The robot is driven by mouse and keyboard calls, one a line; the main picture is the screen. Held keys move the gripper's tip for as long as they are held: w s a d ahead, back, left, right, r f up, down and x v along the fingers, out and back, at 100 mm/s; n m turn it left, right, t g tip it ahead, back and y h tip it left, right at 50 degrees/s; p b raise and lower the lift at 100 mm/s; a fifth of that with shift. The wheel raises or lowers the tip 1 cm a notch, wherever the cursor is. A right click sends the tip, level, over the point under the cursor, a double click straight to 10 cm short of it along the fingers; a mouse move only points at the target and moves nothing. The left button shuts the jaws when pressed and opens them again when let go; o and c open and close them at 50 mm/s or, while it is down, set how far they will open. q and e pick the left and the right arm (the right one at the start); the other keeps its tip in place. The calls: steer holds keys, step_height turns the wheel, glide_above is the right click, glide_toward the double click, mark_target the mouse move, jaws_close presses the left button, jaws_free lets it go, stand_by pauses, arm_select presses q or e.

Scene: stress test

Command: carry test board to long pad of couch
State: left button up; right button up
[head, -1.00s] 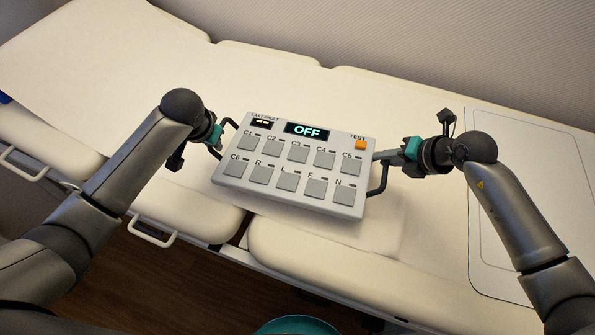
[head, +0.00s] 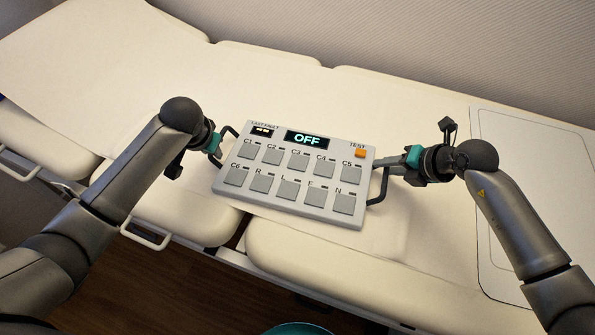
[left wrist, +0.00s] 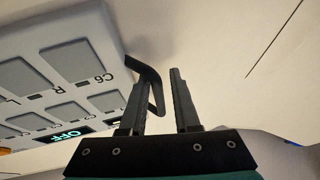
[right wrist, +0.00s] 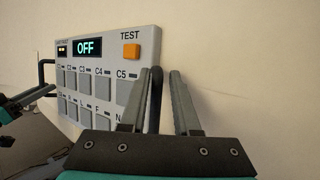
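The test board (head: 292,174) is a pale grey panel with several square buttons, an orange TEST button and a display reading OFF. It is roughly level over the cream couch (head: 430,120), beside the seam between front pads; whether it touches the couch I cannot tell. The long pad (head: 100,60) stretches away at upper left.
A pale flat panel with rounded corners (head: 535,150) lies on the couch at the right. White metal handles (head: 146,236) stick out at the front edge. A teal round thing (head: 300,329) shows at the bottom edge. The wall is close behind the couch.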

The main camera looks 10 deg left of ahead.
arm_select(q)
steer(key=shift+o, duration=1.3)
arm_select(e)
steer(key=shift+o, duration=1.3)
arm_select(q)
steer(key=shift+d, duration=0.15)
arm_select(e)
steer(key=shift+a+r, duration=0.1)
steer(key=shift+a, duration=0.05)
arm_select(q)
steer(key=v, duration=1.2)
arm_select(e)
steer(key=v, duration=1.2)
